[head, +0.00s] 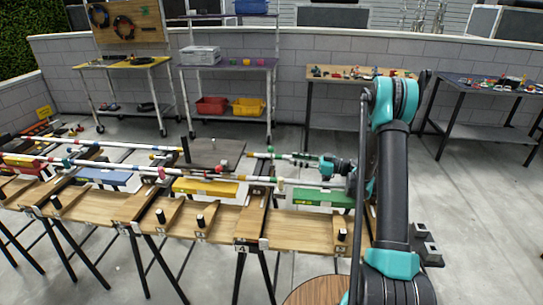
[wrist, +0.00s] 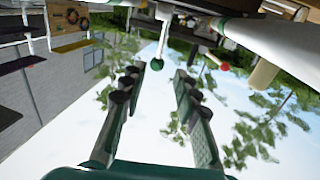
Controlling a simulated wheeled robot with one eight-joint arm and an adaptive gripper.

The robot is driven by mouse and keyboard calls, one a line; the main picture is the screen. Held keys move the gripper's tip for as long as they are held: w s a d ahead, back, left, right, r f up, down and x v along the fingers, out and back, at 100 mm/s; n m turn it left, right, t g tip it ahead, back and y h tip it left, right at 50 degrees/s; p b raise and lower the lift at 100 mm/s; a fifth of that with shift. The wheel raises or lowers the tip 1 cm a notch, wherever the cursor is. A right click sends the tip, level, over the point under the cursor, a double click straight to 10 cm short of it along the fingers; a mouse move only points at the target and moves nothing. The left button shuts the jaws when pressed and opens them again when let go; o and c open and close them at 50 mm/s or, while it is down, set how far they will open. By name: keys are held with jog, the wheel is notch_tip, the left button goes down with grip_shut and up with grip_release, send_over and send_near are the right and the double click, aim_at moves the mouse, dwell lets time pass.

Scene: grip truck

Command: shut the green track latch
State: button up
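A green block (head: 318,196) lies along the right end of the wooden bench, under a white rail (head: 302,184). I cannot make out the latch itself or whether it is open or shut. My gripper (head: 328,168) is low over this right end, close to the rail; my arm hides part of this area. In the wrist view my gripper (wrist: 160,70) is open, with its two dark fingers apart and nothing held.
A yellow block (head: 205,188) and a blue block (head: 100,176) lie farther left on the wooden bench (head: 215,222). Short dark posts stand along its front. Shelves and a table (head: 350,78) with small items stand at the back wall. Grey floor is clear between.

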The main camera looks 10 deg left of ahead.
aim_at(271, 155)
jog(key=x, duration=1.1)
jog(key=shift+w+a, duration=0.15)
jog(key=shift+a, duration=0.2)
jog(key=shift+c, duration=0.6)
grip_shut()
